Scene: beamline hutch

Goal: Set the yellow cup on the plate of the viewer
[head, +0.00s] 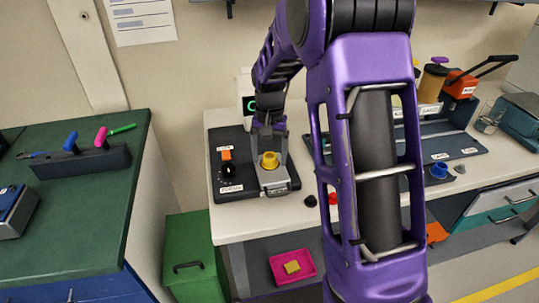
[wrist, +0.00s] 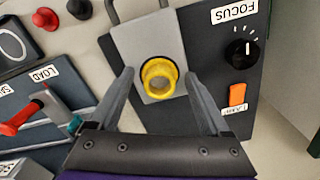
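The yellow cup (head: 269,160) stands upright on the light grey plate (head: 273,181) of the dark viewer (head: 232,194). In the wrist view the cup (wrist: 160,78) shows from above, on the same grey plate (wrist: 133,47). My gripper (wrist: 160,73) is open, with one finger on each side of the cup and a visible gap to both. In the head view my gripper (head: 269,138) is right at the cup, on its far side. I cannot tell how far above the plate the fingertips are.
The viewer carries a black FOCUS knob (wrist: 240,53) and an orange switch (wrist: 237,95). Red and black knobs (head: 333,198) sit on the bench to its right. A blue cup-like piece (head: 438,170) stands farther right. A green-topped cabinet (head: 90,195) stands left.

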